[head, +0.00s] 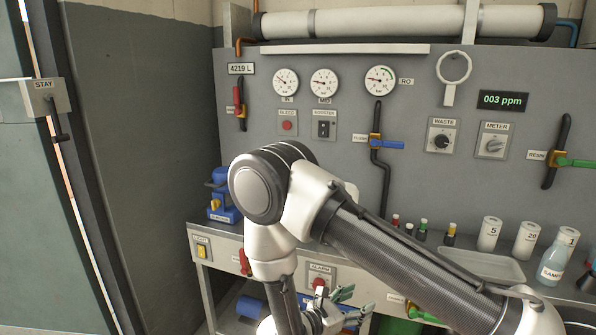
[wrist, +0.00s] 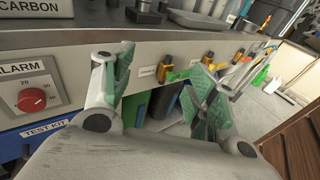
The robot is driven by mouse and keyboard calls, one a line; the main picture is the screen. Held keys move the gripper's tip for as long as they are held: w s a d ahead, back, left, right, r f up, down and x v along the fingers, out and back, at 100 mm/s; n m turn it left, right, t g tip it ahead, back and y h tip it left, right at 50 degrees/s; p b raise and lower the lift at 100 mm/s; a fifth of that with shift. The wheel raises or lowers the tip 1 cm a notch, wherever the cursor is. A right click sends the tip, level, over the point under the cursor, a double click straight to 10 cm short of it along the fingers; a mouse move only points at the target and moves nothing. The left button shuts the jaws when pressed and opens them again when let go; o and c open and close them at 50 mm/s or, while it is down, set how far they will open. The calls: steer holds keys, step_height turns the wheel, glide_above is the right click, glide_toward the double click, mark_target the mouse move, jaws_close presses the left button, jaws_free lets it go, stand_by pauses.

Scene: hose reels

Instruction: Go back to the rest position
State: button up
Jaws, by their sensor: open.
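My gripper (wrist: 166,95) is open, with green pads on its two fingers and nothing between them. In the head view my gripper (head: 343,302) shows low in the middle, in front of the bench's front panel. My arm crosses the lower middle of the head view, bent at a raised joint, and hides part of the bench. In the wrist view the fingers lie in front of the panel edge, right of the alarm dial (wrist: 37,99).
Behind my arm is a grey panel with gauges (head: 381,81), a waste knob (head: 441,139) and a blue-handled valve (head: 385,144). White cartridges (head: 489,234) and a sample bottle (head: 552,262) stand on the bench at right. A door with a STAY box (head: 43,97) is at left.

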steer(key=s+d+r+m+g+y, duration=0.1)
steer(key=s+d+r+m+y, duration=0.3)
steer(key=r, duration=0.7)
steer(key=s+d+r+m+g+y, duration=0.2)
steer(key=s+d+r+m+y, duration=0.3)
steer(key=s+d+r+m, duration=0.3)
steer(key=s+d+r+m+g+y, duration=0.1)
steer(key=s+d+r+m+y, duration=0.3)
steer(key=s+d+r+m, duration=0.3)
step_height(320, 180, up, 9)
steer(key=d+m, duration=0.2)
steer(key=m, duration=0.3)
steer(key=shift+g+y, duration=0.3)
steer(key=shift+g, duration=0.1)
steer(key=shift+s, duration=0.1)
